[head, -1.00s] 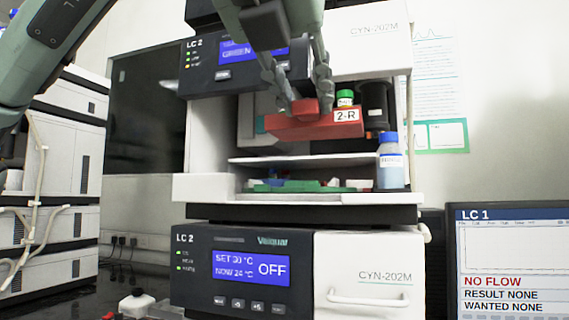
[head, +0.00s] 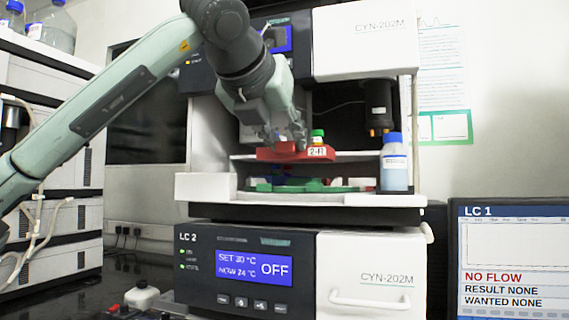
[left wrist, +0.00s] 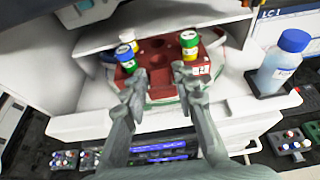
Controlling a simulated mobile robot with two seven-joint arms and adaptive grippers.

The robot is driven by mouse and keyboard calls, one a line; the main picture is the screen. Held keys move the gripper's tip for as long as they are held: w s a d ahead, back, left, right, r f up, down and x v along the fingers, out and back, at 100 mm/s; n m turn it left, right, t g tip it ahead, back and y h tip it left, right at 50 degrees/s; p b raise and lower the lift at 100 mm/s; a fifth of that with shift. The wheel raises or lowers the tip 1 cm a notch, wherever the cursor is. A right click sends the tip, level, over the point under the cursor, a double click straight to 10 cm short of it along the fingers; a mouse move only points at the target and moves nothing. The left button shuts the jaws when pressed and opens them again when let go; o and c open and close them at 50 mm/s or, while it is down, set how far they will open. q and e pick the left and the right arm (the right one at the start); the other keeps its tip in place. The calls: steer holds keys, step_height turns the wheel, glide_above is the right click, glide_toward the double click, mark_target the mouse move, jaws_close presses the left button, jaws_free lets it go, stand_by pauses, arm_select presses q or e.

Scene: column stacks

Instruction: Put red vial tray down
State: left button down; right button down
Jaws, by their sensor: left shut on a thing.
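The red vial tray (head: 268,154), labelled 2-R, is inside the open bay of the upper LC 2 unit, above the green piece (head: 345,189) on the bay floor. My left gripper (head: 290,143) is shut on the tray's near edge. In the left wrist view, the fingers reach onto the red tray (left wrist: 153,46), which carries a green-capped vial (left wrist: 189,43) at right and two vials (left wrist: 125,53) at left. Some holes are empty. My right gripper is not in view.
A blue-capped bottle (head: 394,165) stands at the bay's right front corner, close to the tray. A black cylinder (head: 378,105) hangs above it. The bay's white front ledge (head: 285,196) lies below. An LC 1 screen (head: 511,255) is at lower right.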

mark_target(285, 202)
arm_select(q)
steer(key=shift+f, duration=0.65)
step_height(285, 202, down, 3)
steer(key=shift+w+r+p, duration=0.1)
steer(key=shift+w+p, duration=0.05)
steer(key=shift+p, duration=0.2)
steer(key=shift+f, duration=0.2)
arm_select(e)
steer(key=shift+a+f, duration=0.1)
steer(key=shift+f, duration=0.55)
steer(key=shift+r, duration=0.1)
